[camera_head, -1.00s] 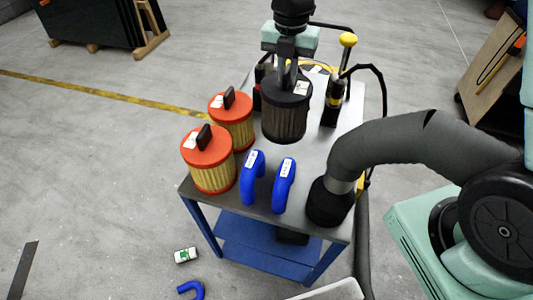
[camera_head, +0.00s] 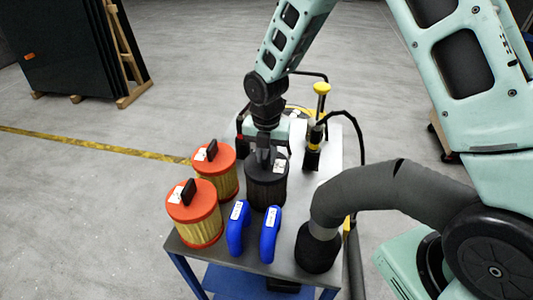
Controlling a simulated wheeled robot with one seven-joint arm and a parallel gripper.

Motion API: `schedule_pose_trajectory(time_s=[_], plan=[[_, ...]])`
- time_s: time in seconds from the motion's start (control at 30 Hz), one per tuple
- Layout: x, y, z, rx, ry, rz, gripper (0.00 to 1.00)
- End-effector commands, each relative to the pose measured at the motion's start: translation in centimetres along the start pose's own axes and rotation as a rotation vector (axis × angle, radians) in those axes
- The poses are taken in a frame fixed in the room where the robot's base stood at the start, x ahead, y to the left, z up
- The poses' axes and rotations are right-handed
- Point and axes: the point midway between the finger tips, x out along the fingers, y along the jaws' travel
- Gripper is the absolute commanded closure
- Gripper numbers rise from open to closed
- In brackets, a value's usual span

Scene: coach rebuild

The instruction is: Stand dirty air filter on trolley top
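The dirty air filter (camera_head: 266,187) is a dark grey-brown pleated cylinder with a black top and a small white label. It is upright over the middle of the trolley top (camera_head: 322,171), between the orange-capped filters and the black-and-yellow tool. My gripper (camera_head: 264,157) points down from above and is shut on the grip at the filter's top; the fingertips are partly hidden. The filter's lower edge is at or very close to the trolley surface; I cannot tell whether it touches.
Two orange-capped yellow filters (camera_head: 195,222) (camera_head: 215,173) stand at the left. A thick grey hose (camera_head: 385,192) with a black end rests at the right. A black tool with a yellow knob (camera_head: 316,135) stands behind right.

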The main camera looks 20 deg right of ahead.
Motion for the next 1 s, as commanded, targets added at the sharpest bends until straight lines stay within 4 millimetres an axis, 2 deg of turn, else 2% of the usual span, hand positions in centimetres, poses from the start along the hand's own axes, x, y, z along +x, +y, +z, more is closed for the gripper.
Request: schedule_pose_trajectory(time_s=[0.3,0.47,0.8,1.0], plan=[[-0.1,0.0,0.0,0.0,0.0,0.0,0.66],[-1.2,0.1,0.1,0.001,-0.002,0.004,0.66],[-8.0,0.0,0.1,0.002,-0.004,0.005,0.66],[-11.0,0.0,0.1,0.002,-0.002,0.002,0.66]])
